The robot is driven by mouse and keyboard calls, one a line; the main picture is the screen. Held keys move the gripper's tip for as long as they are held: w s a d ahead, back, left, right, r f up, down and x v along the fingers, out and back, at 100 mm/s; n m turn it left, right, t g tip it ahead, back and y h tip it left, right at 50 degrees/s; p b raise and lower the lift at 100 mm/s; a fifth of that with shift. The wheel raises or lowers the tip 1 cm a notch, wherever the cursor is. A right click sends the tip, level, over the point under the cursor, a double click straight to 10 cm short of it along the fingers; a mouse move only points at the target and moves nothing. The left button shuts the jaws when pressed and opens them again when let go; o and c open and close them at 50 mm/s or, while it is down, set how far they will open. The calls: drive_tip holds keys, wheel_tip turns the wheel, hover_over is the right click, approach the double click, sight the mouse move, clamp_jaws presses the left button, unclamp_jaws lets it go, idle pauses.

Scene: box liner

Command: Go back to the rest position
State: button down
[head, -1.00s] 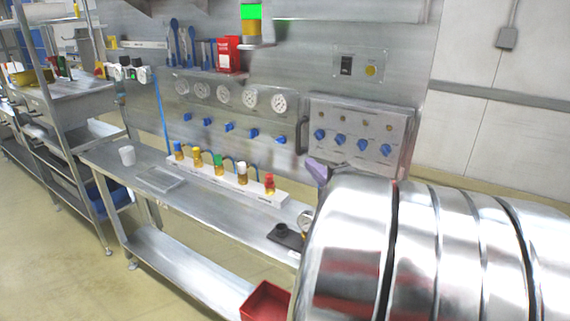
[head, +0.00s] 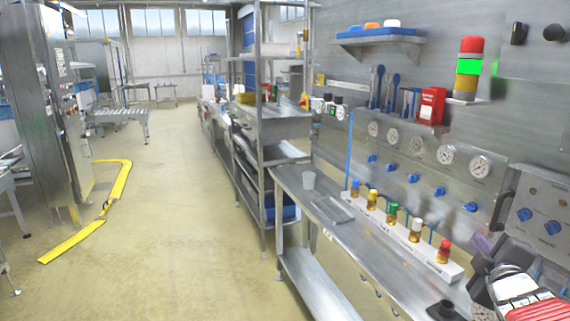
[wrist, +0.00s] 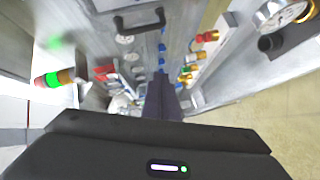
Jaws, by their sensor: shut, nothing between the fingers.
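My gripper (wrist: 163,98) shows in the wrist view as dark purple fingers closed together with nothing between them. In the head view my arm is at the lower right corner, with the purple gripper (head: 483,247) partly seen in front of the panel's right end. My gripper is in the air near the bench. No object is held.
A steel bench (head: 330,238) runs along the wall panel. A signal tower (head: 467,66) with a green light stands above. The aisle floor (head: 190,220) at left is open, with a yellow floor strip (head: 75,240).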

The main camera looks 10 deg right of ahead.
drive_tip(key=s+a+f+m+g+y, duration=0.2)
drive_tip(key=s+a, duration=0.3)
drive_tip(key=a, duration=0.6)
drive_tip(key=s+a+f+m+g+y, duration=0.2)
drive_tip(key=s+a+f+m+g, duration=0.1)
drive_tip(key=a, duration=0.7)
drive_tip(key=s+a+f+m+g+y, duration=0.3)
drive_tip(key=s+a+f, duration=0.2)
drive_tip(key=a, duration=0.6)
drive_tip(key=shift+s+a+m+g, duration=0.3)
drive_tip(key=shift+s+m, duration=0.1)
drive_tip(key=shift+s, duration=0.65)
